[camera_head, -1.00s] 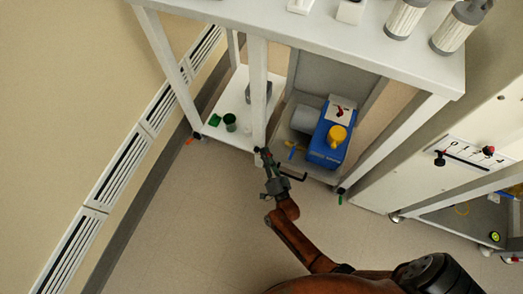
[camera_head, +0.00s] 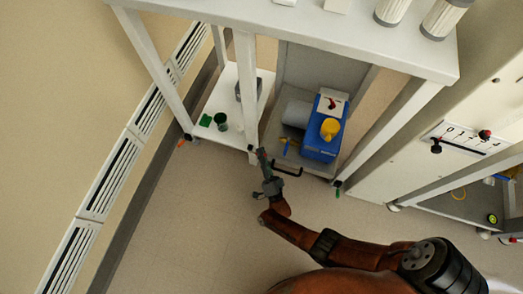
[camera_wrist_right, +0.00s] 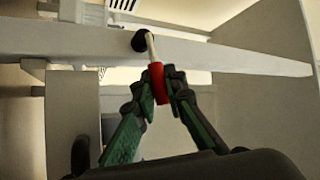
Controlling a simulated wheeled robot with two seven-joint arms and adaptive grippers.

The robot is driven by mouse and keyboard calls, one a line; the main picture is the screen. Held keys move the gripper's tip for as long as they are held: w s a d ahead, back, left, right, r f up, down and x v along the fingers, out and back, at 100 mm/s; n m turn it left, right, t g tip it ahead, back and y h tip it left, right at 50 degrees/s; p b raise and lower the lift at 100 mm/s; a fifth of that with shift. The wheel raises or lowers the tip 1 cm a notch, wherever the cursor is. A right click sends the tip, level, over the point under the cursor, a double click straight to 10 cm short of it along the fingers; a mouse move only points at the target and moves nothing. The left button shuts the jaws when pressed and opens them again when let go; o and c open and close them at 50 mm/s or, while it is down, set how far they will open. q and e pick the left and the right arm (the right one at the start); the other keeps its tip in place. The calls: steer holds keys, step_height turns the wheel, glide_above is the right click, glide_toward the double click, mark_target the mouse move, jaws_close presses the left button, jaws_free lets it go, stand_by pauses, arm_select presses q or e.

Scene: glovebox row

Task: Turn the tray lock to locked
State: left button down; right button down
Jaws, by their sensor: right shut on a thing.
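In the right wrist view, my right gripper (camera_wrist_right: 160,75) is shut on the red grip (camera_wrist_right: 159,88) of a small lever. A pale rod (camera_wrist_right: 151,47) runs up from the grip to a black round pivot (camera_wrist_right: 140,40) on a white beam; this looks like the tray lock. In the head view my right gripper (camera_head: 263,158) is at the foot of a white bench leg (camera_head: 246,95), beside the low tray (camera_head: 315,168) with its black handle (camera_head: 288,174). The lever is too small to make out there, and no lock marking is readable. My left gripper is not in view.
A numbered panel (camera_head: 462,137) is at the right. The floor in front is clear.

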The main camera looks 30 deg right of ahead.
steer(key=shift+s+d+f, duration=0.15)
stand_by(0.4)
steer(key=c, duration=2.4)
jaws_free()
steer(key=o, duration=0.5)
steer(key=shift+c, duration=0.2)
steer(key=v, duration=0.7)
steer(key=shift+s, duration=0.15)
steer(key=shift+c, duration=0.5)
